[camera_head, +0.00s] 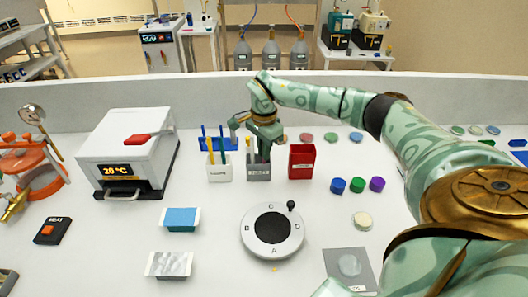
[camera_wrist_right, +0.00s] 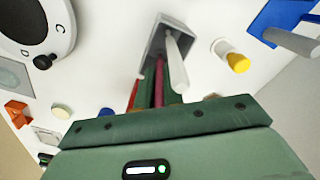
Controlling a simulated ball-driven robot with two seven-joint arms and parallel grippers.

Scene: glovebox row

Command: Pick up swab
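My right gripper (camera_head: 259,150) points down over a small grey holder (camera_head: 258,174) with a label too small to read. In the right wrist view the holder (camera_wrist_right: 172,34) shows with a thin white stick (camera_wrist_right: 177,62) and a dark pink stick (camera_wrist_right: 158,82) rising from it. These sticks look like swabs. The pink stick lies between the narrow green fingers (camera_wrist_right: 155,95); the white stick runs just beside them. I cannot tell whether the fingers press on a stick. My left gripper is not clearly in view.
A white holder with a yellow stick (camera_head: 219,172) stands just left, a red box (camera_head: 301,162) just right. A blue rack (camera_head: 217,144) stands behind. Coloured caps (camera_head: 357,185) lie right. A round dial (camera_head: 272,230) is in front. A white heater (camera_head: 128,150) stands left.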

